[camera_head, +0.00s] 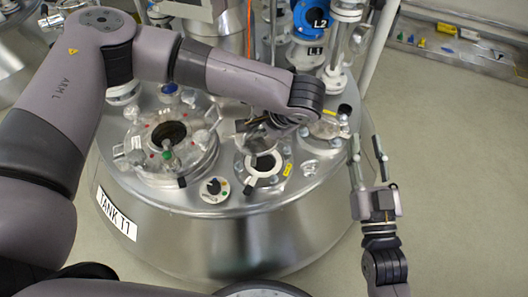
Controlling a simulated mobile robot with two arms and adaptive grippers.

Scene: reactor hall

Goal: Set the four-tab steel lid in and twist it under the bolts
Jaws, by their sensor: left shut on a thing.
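My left arm reaches across the tank top from the left. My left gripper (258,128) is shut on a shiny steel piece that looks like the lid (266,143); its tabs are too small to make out. The piece is just behind and above a round flanged port (249,178) with bolts around its rim. The port's dark and pale opening shows in front of it, so it is at most partly covered. My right gripper (367,150) is open and empty, fingers apart, beyond the tank's right edge above the floor.
The steel tank (250,240) has a larger bolted port (168,140) with a clear cover at left and a small round dial (214,190) in front. Pipes and a blue valve (308,18) rise at the back.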

